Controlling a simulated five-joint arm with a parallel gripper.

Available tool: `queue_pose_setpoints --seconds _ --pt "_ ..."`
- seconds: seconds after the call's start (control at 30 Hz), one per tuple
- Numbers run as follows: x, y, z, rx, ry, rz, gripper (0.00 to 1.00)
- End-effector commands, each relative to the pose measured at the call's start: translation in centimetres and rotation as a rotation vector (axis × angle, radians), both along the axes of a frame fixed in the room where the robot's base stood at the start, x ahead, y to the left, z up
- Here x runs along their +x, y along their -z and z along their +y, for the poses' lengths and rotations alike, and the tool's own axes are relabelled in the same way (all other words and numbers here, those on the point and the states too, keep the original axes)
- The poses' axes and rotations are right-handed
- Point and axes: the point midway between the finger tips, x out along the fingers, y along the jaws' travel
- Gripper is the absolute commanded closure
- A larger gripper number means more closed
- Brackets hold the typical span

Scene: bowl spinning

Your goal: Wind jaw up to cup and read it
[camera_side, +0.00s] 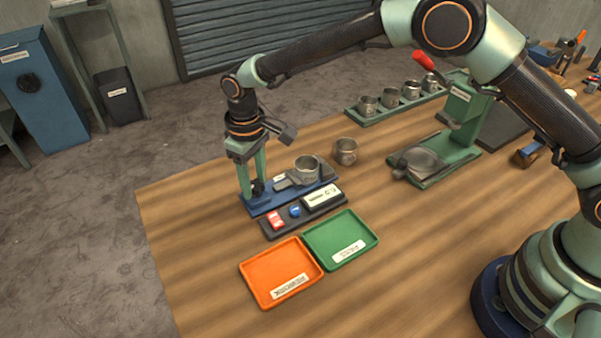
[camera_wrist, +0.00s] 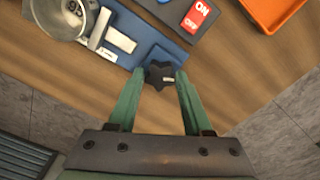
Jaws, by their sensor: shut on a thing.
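A metal cup (camera_side: 307,170) sits in a blue measuring fixture (camera_side: 327,183) on the wooden bench; the cup also shows at the top left of the wrist view (camera_wrist: 62,14). A grey jaw (camera_wrist: 97,28) stands beside the cup, on the side towards the knob; I cannot tell whether they touch. My gripper (camera_wrist: 160,78) is shut on the dark star-shaped knob (camera_wrist: 158,75) at the fixture's end. In the side view my gripper (camera_side: 256,190) points down over the fixture's left end. A readout (camera_side: 322,196) is on the dark panel in front; its digits are too small to read.
The dark panel also carries a red ON/OFF switch (camera_side: 276,220) and a blue button (camera_side: 295,211). An orange tray (camera_side: 252,275) and a green tray (camera_side: 318,226) lie in front. Another cup (camera_side: 345,151) stands behind right; several cups stand on a green rack (camera_side: 372,112).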

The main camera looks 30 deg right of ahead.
Motion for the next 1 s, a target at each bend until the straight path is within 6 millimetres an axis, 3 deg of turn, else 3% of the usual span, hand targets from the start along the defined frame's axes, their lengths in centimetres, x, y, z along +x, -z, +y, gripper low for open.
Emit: queue_pose_setpoints --seconds 1.0 --pt "-0.08 -0.16 -0.02 -0.003 0.967 0.003 1.0"
